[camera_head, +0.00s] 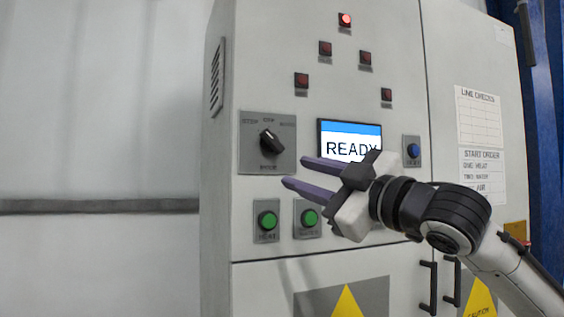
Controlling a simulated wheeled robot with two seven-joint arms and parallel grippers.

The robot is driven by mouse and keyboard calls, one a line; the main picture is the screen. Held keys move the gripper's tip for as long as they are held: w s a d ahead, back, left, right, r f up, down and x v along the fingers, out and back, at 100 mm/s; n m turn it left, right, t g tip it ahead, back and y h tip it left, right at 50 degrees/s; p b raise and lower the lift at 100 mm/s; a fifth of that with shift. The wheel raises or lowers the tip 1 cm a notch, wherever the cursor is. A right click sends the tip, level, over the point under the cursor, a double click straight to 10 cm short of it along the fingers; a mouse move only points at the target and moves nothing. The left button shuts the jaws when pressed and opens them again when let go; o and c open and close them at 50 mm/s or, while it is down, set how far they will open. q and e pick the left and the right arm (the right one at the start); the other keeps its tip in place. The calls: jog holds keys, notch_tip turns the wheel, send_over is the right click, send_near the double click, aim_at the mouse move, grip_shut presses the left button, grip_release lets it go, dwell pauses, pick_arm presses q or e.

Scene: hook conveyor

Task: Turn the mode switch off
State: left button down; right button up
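The mode switch (270,142) is a black rotary knob on a grey square plate on the cabinet front. Its pointer leans to the upper left, and the small lettering around it is hard to read. My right gripper (295,172) comes in from the right, its two purple-grey fingers spread apart and pointing left. The fingers are empty. Their tips are just below and right of the switch plate, apart from the knob. My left gripper is not in view.
The cabinet (330,225) carries a screen (349,135) reading READY, partly behind my gripper. A green button (267,220), another green button (310,218) and a blue button (413,150) sit nearby. A red lamp (345,19) is lit above.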

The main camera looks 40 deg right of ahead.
aim_at(276, 143)
jog(key=shift+t, duration=0.3)
jog(key=w+r+p, duration=0.2)
jog(key=w+r, duration=0.1)
jog(key=w+r+p, duration=0.2)
jog(key=w+r, duration=0.1)
jog(key=shift+w+d, duration=0.2)
jog(key=shift+w, duration=0.1)
jog(key=shift+w+p, duration=0.3)
jog(key=shift+w, duration=0.2)
grip_shut()
